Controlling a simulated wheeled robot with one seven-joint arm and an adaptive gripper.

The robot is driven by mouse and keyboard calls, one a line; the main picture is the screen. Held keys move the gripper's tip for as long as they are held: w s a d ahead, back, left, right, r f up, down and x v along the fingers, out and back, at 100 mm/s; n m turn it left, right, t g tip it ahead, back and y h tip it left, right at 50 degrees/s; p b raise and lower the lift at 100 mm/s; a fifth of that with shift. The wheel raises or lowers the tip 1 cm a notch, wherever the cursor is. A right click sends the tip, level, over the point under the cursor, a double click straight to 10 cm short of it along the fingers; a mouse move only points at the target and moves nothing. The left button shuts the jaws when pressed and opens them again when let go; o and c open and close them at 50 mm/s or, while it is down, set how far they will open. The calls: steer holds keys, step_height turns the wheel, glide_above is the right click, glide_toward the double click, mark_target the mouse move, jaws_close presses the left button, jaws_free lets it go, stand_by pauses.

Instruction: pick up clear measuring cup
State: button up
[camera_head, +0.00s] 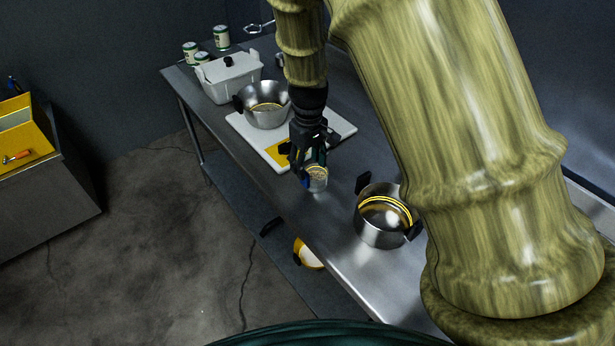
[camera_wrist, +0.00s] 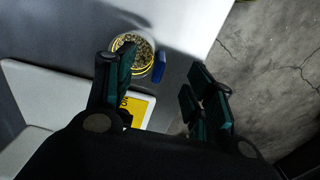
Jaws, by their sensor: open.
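The clear measuring cup (camera_head: 317,181) stands on the steel table near its front edge, just beyond the corner of the white cutting board. In the wrist view the cup (camera_wrist: 146,50) shows a yellowish rim and a speckled interior, with a blue handle (camera_wrist: 160,67) on its right side. My gripper (camera_head: 309,168) is right at the cup from above and partly hides it. In the wrist view my gripper (camera_wrist: 157,80) is open. The left finger overlaps the cup's near left side, and the blue handle lies between the two fingers. I cannot tell whether a finger touches the cup.
A steel pot (camera_head: 382,226) stands right of the cup. Another pot (camera_head: 266,112) is on the white cutting board (camera_head: 342,124), near a yellow item (camera_head: 277,153). A white lidded container (camera_head: 232,82) and several cans (camera_head: 221,38) stand at the far end. The table's front edge is close by.

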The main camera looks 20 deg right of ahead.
mark_target(307, 172)
steer(key=f, duration=0.1)
steer(key=d+f, duration=0.1)
steer(key=w+f, duration=0.1)
steer(key=shift+d+f, duration=0.15)
steer(key=shift+w+f, duration=0.15)
steer(key=shift+w, duration=0.05)
steer(key=shift+s+a+p, duration=0.3)
steer(key=shift+s+p, duration=0.05)
steer(key=shift+p, duration=0.15)
steer(key=shift+s+f, duration=0.1)
steer(key=shift+f, duration=0.05)
steer(key=shift+w+f+p, duration=0.2)
steer(key=shift+f+p, duration=0.15)
steer(key=shift+f, duration=0.15)
steer(key=shift+w+f+p, duration=0.2)
steer(key=shift+f+p, duration=0.15)
steer(key=shift+f, duration=0.1)
steer(key=shift+s+a+f+p, duration=0.1)
steer(key=shift+a+f+p, duration=0.1)
steer(key=shift+f, duration=0.3)
steer(key=shift+s+a+f+p, duration=0.1)
steer(key=shift+f+p, duration=0.1)
steer(key=shift+f, duration=0.3)
steer(key=shift+w+d+f, duration=0.1)
steer(key=shift+w+f, duration=0.1)
steer(key=shift+f, duration=0.25)
steer(key=shift+r, duration=0.1)
